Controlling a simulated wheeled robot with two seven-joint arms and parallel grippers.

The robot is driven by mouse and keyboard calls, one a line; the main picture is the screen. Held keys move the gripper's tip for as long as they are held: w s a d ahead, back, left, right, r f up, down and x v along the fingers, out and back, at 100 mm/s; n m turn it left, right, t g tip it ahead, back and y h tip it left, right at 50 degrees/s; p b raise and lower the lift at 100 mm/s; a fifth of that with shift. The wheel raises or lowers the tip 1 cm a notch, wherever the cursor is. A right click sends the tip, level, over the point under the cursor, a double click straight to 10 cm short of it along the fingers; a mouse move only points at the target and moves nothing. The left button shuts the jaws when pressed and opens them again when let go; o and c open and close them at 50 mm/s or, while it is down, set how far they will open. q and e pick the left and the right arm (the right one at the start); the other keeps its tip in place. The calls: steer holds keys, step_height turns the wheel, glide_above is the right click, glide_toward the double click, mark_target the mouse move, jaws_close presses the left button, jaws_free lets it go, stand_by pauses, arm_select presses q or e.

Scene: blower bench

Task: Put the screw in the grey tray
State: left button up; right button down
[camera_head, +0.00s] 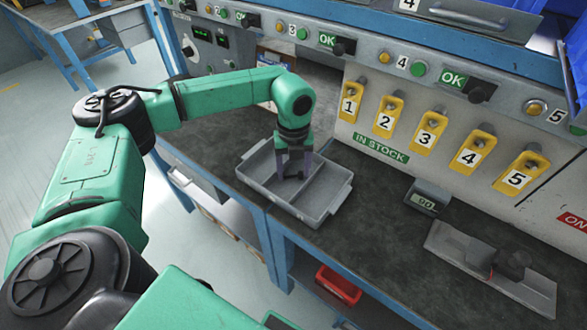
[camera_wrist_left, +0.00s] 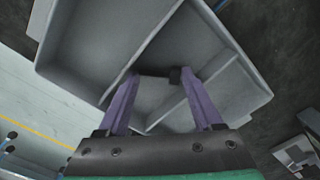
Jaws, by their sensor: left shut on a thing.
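The grey tray (camera_head: 325,203) lies on the dark bench top and has divided compartments. It fills much of the left wrist view (camera_wrist_left: 85,50). My left gripper (camera_head: 292,175) points down over the tray, its fingertips within the tray's outline. In the left wrist view its two purple fingers (camera_wrist_left: 160,76) are shut on a small dark piece, which looks like the screw (camera_wrist_left: 174,75). The screw has a blocky dark end near the right fingertip. I cannot tell whether it touches the tray floor. My right gripper is not in view.
Several yellow numbered holders (camera_head: 426,132) line the panel behind the bench. A small display reading 90 (camera_head: 428,197) and a grey plate with a dark fixture (camera_head: 490,262) stand to the right. A red bin (camera_head: 338,285) sits below. Bare bench lies right of the tray.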

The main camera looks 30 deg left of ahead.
mark_target(294, 175)
arm_select(q)
steer(key=o, duration=1.1)
steer(key=shift+f, duration=0.1)
step_height(294, 175, up, 12)
steer(key=shift+r+b, duration=0.15)
steer(key=shift+b, duration=0.15)
